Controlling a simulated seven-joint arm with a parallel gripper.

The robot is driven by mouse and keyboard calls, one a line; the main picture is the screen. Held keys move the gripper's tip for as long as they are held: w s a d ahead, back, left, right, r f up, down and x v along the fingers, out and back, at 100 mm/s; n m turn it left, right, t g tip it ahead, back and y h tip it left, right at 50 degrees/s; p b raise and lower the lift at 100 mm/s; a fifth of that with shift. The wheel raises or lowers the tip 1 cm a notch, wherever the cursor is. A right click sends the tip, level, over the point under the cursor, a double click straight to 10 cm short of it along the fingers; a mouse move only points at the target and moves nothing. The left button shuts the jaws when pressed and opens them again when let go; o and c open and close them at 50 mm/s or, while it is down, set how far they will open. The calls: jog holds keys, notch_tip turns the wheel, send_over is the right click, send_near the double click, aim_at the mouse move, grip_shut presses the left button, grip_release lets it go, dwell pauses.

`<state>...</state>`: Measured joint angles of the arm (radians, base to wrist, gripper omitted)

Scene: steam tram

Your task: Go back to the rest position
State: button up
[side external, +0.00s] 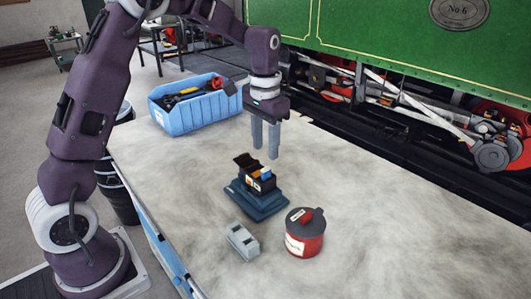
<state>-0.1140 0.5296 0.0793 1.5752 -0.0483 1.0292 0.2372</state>
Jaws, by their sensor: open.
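My gripper (265,138) hangs above the table (380,195) with its two grey fingers pointing down and apart. It is open, with nothing visible between the fingers. It is above and slightly behind a small dark open box (262,186), which stands on a dark blue base (258,205). The box has its lid up and holds something blue and orange. The fingertips appear clear of the box.
A blue bin (193,112) with tools stands at the table's back left. A red pot with a dark lid (305,238) and a grey block (242,241) stand at the front. A green steam tram (390,35) is behind. The table's right side is clear.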

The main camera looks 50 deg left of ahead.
jog(key=s+d+r+t, duration=0.2)
jog(key=s+d+r, duration=0.1)
jog(key=s+r, duration=0.45)
jog(key=s+d+r+t, duration=0.1)
jog(key=s+d, duration=0.1)
jog(key=s, duration=0.8)
jog(key=s+d+r+t, duration=0.1)
jog(key=s+d+t, duration=0.1)
jog(key=s, duration=0.8)
jog(key=shift+r+t, duration=0.2)
jog(key=shift+t, duration=0.1)
